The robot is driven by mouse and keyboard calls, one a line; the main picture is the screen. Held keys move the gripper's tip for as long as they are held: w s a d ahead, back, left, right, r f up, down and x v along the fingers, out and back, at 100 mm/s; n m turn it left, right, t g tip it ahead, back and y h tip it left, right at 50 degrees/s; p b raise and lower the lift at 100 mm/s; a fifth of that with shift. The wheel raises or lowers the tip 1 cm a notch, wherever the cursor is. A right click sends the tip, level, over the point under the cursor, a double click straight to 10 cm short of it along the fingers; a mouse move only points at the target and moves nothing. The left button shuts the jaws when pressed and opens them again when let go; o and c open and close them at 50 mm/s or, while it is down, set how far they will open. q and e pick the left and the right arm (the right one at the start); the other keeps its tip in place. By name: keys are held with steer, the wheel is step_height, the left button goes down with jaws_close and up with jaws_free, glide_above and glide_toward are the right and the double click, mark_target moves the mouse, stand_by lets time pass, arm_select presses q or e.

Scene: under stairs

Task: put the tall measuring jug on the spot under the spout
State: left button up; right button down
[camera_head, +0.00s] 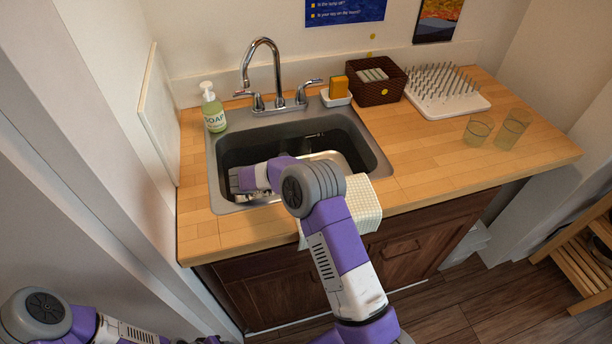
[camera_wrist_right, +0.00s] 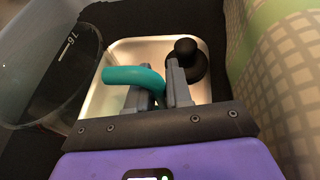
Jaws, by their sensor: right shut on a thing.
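In the right wrist view a clear measuring jug (camera_wrist_right: 50,70) with a printed "16" mark is at the left, tilted in the picture. A teal handle (camera_wrist_right: 128,76) beside its wall lies between the fingers of my right gripper (camera_wrist_right: 160,88), which is shut on it. In the head view my right arm reaches down into the sink (camera_head: 372,160); its fingertips and the jug cannot be made out there. The chrome spout (camera_head: 262,44) arches over the back of the sink. The spot under it is not clearly visible. My left gripper is out of view.
A metal tray (camera_wrist_right: 120,48) with a black knobbed thing (camera_wrist_right: 186,58) lies below the gripper. A cloth (camera_head: 366,205) hangs over the sink's front edge. Soap bottle (camera_head: 214,112), sponge dish (camera_head: 336,98), basket (camera_head: 378,92), drying rack (camera_head: 450,100) and two glasses (camera_head: 478,130) stand around.

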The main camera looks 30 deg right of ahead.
steer(key=shift+f, duration=0.2)
steer(key=c, duration=1)
jaws_free()
steer(key=shift+c, duration=0.2)
steer(key=p+v, duration=0.1)
steer(key=v, duration=0.6)
steer(key=shift+a+r+p, duration=0.2)
steer(key=shift+r+p, duration=0.1)
